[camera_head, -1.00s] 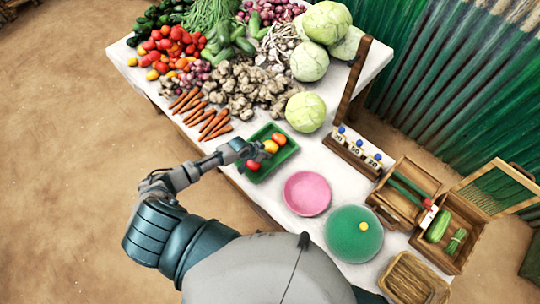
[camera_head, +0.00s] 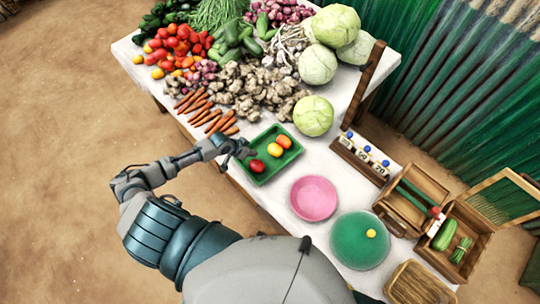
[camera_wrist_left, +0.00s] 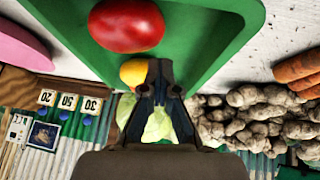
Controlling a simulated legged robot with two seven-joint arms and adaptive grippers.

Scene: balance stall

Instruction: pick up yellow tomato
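The yellow tomato (camera_head: 274,149) lies in the green tray (camera_head: 251,177), between a red tomato (camera_head: 257,166) and an orange one (camera_head: 284,141). My left gripper (camera_head: 247,151) is at the tray's left side, apart from the yellow tomato. In the left wrist view the fingers (camera_wrist_left: 160,72) look close together with nothing seen between them. The yellow tomato (camera_wrist_left: 133,72) shows beyond them, partly hidden, and the red tomato (camera_wrist_left: 126,25) is above it in the picture. My right gripper is not in view.
A pink dish (camera_head: 313,198) and a green round pan (camera_head: 358,245) with a small yellow thing (camera_head: 371,233) stand right of the tray. A cabbage (camera_head: 313,116), ginger (camera_head: 262,88) and carrots (camera_head: 207,112) lie behind it. Wooden boxes (camera_head: 412,197) stand at the right.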

